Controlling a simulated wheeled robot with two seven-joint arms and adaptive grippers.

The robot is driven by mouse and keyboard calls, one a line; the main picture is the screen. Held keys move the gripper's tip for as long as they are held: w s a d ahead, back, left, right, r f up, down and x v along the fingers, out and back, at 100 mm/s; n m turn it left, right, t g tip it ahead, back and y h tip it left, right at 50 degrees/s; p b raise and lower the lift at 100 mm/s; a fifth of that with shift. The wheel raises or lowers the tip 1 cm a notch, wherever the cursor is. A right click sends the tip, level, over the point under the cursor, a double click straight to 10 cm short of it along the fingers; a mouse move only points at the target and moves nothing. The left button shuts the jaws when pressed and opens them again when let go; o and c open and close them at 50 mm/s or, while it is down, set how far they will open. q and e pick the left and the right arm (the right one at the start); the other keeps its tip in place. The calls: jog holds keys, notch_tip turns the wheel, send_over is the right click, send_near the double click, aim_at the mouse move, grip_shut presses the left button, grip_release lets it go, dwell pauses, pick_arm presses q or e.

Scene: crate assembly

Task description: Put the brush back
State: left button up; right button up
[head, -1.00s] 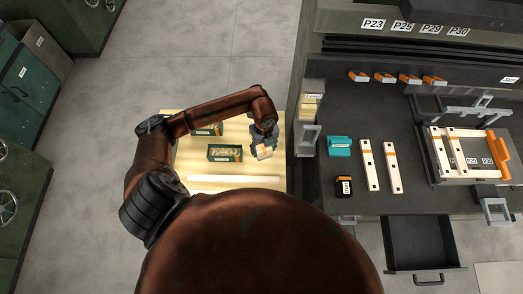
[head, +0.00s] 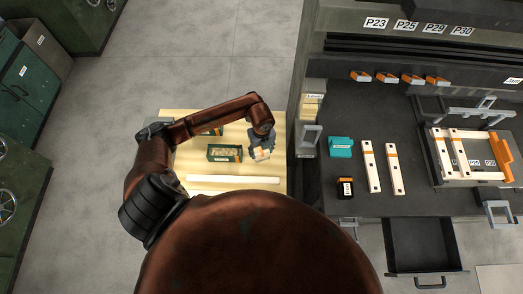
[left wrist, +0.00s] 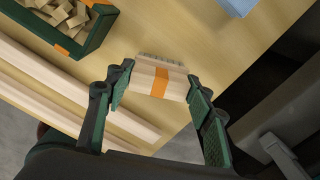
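The brush (left wrist: 160,82) is a pale wooden block with an orange band and grey bristles. In the left wrist view it spans the gap between the fingertips of my left gripper (left wrist: 159,86), with no clear gap on either side, and its bristles point away from the palm. In the head view the brush (head: 262,154) shows small below my left gripper (head: 262,149), over the pale wooden table (head: 235,120). I cannot tell whether its bristles touch the tabletop. My right gripper is not in view.
A green box of wooden pieces (head: 225,153) stands left of the brush. Long pale strips (head: 235,180) lie nearer me. A dark workbench (head: 400,120) to the right holds a teal item (head: 340,147), white bars (head: 371,166) and a frame assembly (head: 465,155). A drawer (head: 425,250) stands open below.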

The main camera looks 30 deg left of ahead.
aim_at(261, 151)
pick_arm(q)
jog(key=o, duration=0.4)
jog(key=shift+r, duration=0.1)
notch_tip(261, 151, up, 12)
jog(key=p, duration=0.1)
jog(key=shift+p, duration=0.35)
